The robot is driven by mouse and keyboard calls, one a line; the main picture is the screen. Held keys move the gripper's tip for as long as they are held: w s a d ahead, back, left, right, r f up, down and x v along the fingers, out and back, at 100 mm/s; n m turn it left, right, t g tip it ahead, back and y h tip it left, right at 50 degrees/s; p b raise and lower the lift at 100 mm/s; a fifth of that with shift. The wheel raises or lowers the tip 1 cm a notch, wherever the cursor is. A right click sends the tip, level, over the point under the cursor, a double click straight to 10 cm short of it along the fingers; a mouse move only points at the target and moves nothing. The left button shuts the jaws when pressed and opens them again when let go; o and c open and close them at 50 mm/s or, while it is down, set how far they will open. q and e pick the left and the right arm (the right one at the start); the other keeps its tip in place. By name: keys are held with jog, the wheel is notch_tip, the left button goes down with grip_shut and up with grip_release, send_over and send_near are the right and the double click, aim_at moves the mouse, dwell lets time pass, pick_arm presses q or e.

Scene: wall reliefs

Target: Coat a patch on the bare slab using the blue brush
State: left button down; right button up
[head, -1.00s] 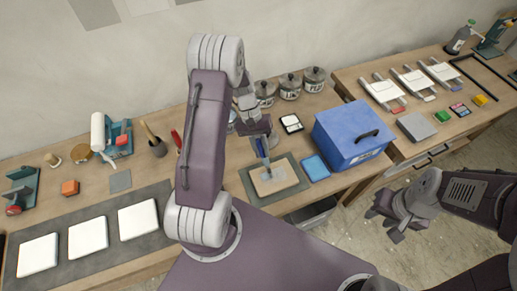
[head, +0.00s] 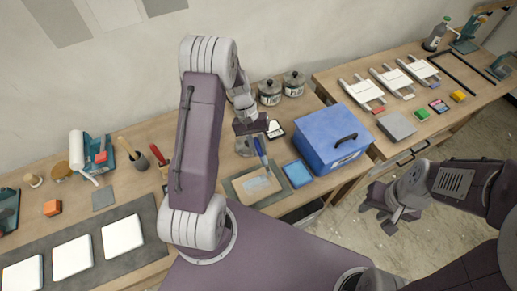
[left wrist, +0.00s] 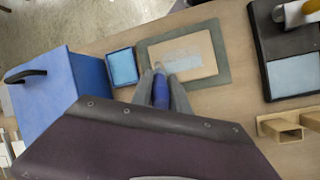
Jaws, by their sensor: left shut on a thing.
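The beige slab (head: 255,199) lies on a dark grey-green mat (head: 233,193) on the near bench. A pale bluish-white patch (head: 258,184) shows on it, and the slab also shows in the left wrist view (left wrist: 203,71). My left gripper (head: 258,139) is shut on the blue brush (head: 261,152), which points down at the slab. In the left wrist view the brush (left wrist: 160,92) has its tip by the patch's left end, near the slab's edge. I cannot tell whether the bristles touch. My right gripper (head: 388,208) hangs empty over the floor, its fingers apart.
A blue tray (head: 297,174) sits right of the mat, with a blue box (head: 332,138) behind it. Lidded pots (head: 270,93) stand at the back. White tiles (head: 122,236) lie on a dark mat at left. A second bench (head: 440,118) stands right.

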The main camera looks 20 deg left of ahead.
aim_at(258, 146)
pick_arm(q)
jog(key=r+p, duration=0.2)
jog(key=r, duration=0.1)
jog(key=shift+s+a+r, duration=0.1)
jog(key=shift+s, duration=0.25)
jog(key=shift+w+r+p, duration=0.25)
jog(key=shift+r+p, duration=0.6)
jog(key=shift+r, duration=0.4)
jog(key=shift+s, duration=0.15)
